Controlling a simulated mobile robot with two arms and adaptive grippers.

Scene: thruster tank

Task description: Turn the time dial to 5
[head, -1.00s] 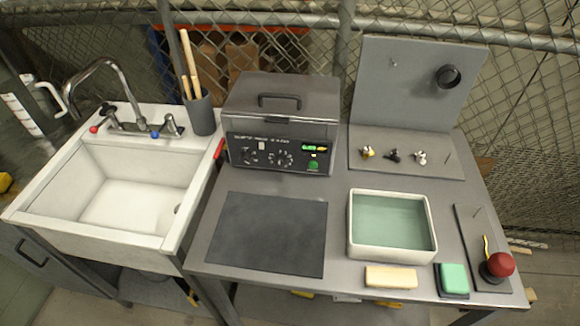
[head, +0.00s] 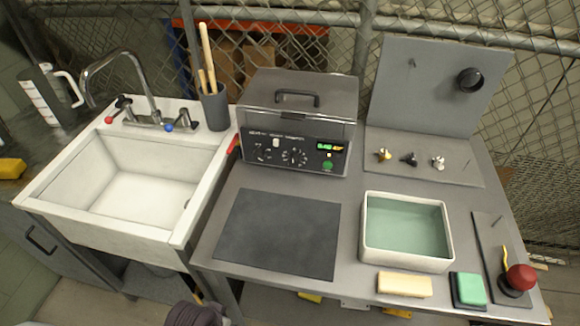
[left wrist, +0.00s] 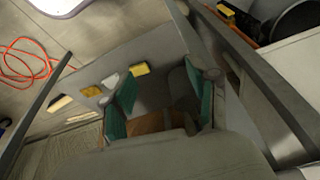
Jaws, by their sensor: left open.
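The grey machine (head: 300,95) with a closed, handled lid stands at the back of the metal table. Its dark front panel carries a dial with white marks around it (head: 294,157) near the middle and another dial (head: 262,153) to the left. The labels and pointer settings are too small to read, so I cannot tell which is the time dial. My left gripper (left wrist: 160,107) shows in the left wrist view with its teal fingers apart and nothing between them. It is away from the panel. My right gripper is not in view.
A green-lit display (head: 330,146) and green button (head: 327,165) are right of the dials. A dark mat (head: 278,235) lies before the machine, with a water tray (head: 447,262) to its right. A white sink (head: 60,208) adjoins on the left.

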